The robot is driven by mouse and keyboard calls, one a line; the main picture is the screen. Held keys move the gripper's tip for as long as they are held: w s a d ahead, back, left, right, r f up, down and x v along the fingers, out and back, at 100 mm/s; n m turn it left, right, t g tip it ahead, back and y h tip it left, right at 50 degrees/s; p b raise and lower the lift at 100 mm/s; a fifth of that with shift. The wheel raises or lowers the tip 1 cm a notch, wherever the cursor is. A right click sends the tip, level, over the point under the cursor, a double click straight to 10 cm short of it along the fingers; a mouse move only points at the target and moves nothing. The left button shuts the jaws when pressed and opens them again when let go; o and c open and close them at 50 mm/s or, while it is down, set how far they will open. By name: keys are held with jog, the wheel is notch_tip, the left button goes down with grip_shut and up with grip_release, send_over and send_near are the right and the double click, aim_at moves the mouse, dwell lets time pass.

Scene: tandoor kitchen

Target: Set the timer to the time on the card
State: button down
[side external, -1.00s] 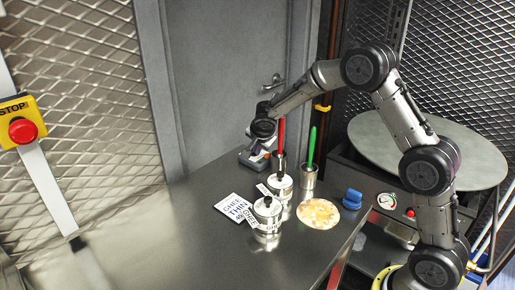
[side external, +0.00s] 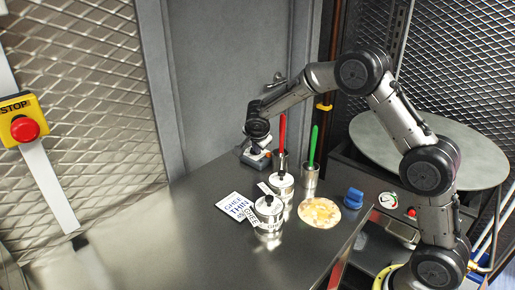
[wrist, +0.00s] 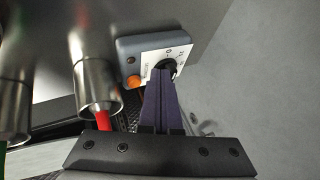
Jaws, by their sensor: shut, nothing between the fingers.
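The timer (wrist: 152,50) is a grey box with a white dial face, a black knob (wrist: 168,66) and an orange button (wrist: 134,82). In the side view the timer (side external: 256,160) stands at the far end of the steel table, partly hidden by my gripper (side external: 257,148). In the wrist view my gripper (wrist: 163,78) is shut and empty, its fingertips at the knob; I cannot tell if they touch it. The card (side external: 234,206) lies on the table and reads "GHEE THIN" above a partly covered, unclear number.
Two lidded steel tins (side external: 268,215) (side external: 282,186) with tags stand near the card. Steel cups hold a red-handled (side external: 282,132) and a green-handled tool (side external: 313,145), close to the timer. A round flatbread (side external: 319,212) and a blue object (side external: 353,198) lie at the right. The left table is clear.

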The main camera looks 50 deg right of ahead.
jog(key=shift+a, duration=0.1)
jog(key=shift+w+a+m+g+h, duration=0.2)
jog(key=shift+w+m+g+h, duration=0.15)
jog(key=shift+m, duration=0.45)
jog(key=shift+w+a+m+g+h, duration=0.2)
jog(key=shift+m+g, duration=0.25)
jog(key=shift+m, duration=0.35)
jog(key=shift+w+a, duration=0.1)
jog(key=shift+w, duration=0.3)
jog(key=m+g, duration=0.1)
jog(key=w+m+g, duration=0.1)
jog(key=m, duration=0.1)
jog(key=shift+w+a+h, duration=0.1)
jog(key=shift+h, duration=0.25)
jog(key=shift+w+d, duration=0.3)
jog(key=shift+w, duration=0.55)
jog(key=shift+w+d+f+m+g, duration=0.15)
jog(key=shift+w+m+g, duration=0.2)
jog(key=shift+m, duration=0.45)
jog(key=shift+d, duration=0.1)
